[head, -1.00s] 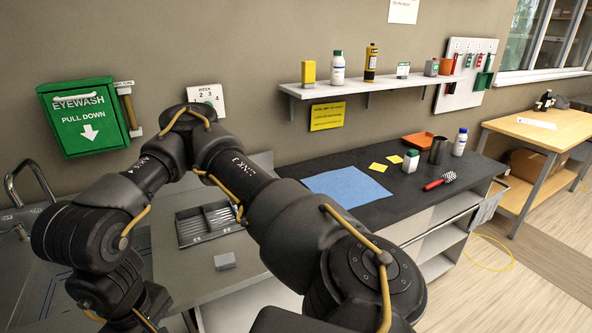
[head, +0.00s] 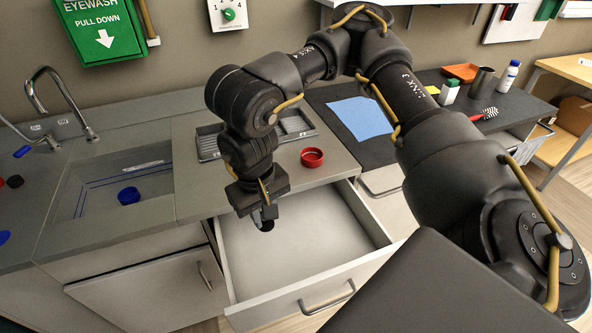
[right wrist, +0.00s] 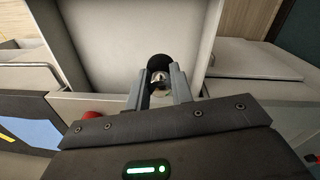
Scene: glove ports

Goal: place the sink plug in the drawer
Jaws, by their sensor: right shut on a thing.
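The drawer (head: 345,290) is pulled open below the counter, its pale inside looking empty. My right gripper (head: 264,214) points down over the drawer's back left part. In the right wrist view its two fingers (right wrist: 158,88) are shut on the sink plug (right wrist: 158,64), a black round piece with a shiny metal part between the fingertips. In the head view the plug is small and dark at the fingertips, and its exact height above the drawer floor is hard to tell. The drawer (right wrist: 140,40) fills the middle of the wrist view. My left gripper is not in view.
A red ring-shaped cap (head: 312,157) stands on the counter behind the drawer, near a grey rack (head: 208,145). The sink (head: 90,190) at left holds a blue cap (head: 128,196). A blue sheet (head: 362,118) lies on the dark worktop.

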